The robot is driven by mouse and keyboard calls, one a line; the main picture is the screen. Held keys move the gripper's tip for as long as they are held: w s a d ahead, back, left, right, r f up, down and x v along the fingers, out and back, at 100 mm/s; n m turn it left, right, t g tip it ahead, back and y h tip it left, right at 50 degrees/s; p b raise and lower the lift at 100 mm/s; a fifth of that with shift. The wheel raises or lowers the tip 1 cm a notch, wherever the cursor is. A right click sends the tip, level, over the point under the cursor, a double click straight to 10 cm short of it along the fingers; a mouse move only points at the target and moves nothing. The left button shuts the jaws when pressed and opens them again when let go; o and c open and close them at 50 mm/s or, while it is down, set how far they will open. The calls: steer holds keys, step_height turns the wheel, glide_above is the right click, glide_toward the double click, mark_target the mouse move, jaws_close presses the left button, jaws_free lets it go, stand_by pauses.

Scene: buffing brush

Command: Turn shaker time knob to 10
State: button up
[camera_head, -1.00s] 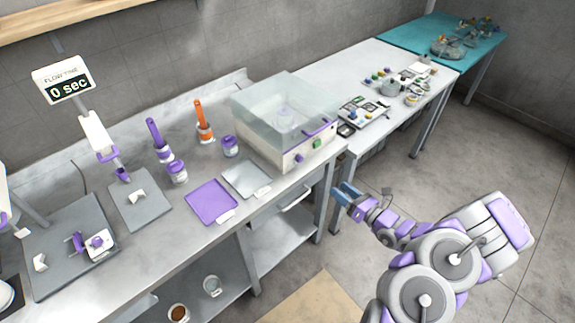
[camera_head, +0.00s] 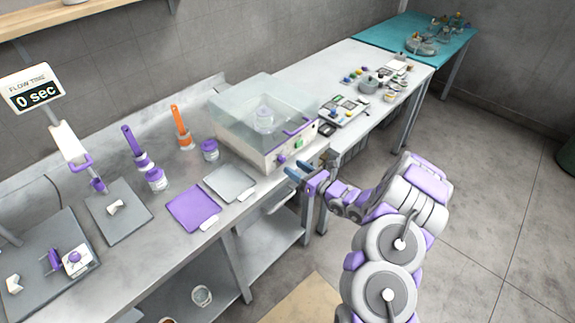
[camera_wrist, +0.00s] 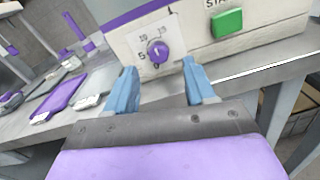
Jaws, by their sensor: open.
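The shaker (camera_head: 262,125) is a white box with a clear lid, standing on the metal bench. Its purple time knob (camera_wrist: 158,51) shows in the wrist view, with small printed numbers around it; a green START button (camera_wrist: 227,22) is to its right. The knob also shows in the head view (camera_head: 282,158). My gripper (camera_wrist: 157,85) is open and empty in front of the shaker's front face. In the wrist view, its blue fingers stand to the left and right just below the knob, apart from it. In the head view my gripper (camera_head: 293,173) is close to the front panel.
A purple tray (camera_head: 192,208) and a grey tray (camera_head: 230,183) lie left of the shaker. Purple jars and an orange-handled brush (camera_head: 182,128) stand behind them. A second table (camera_head: 352,70) with small items is at the back right. Open floor lies on the right.

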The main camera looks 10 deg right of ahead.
mark_target(284, 161)
steer(key=shift+b+x, duration=0.3)
steer(key=shift+x, duration=1.95)
jaws_close()
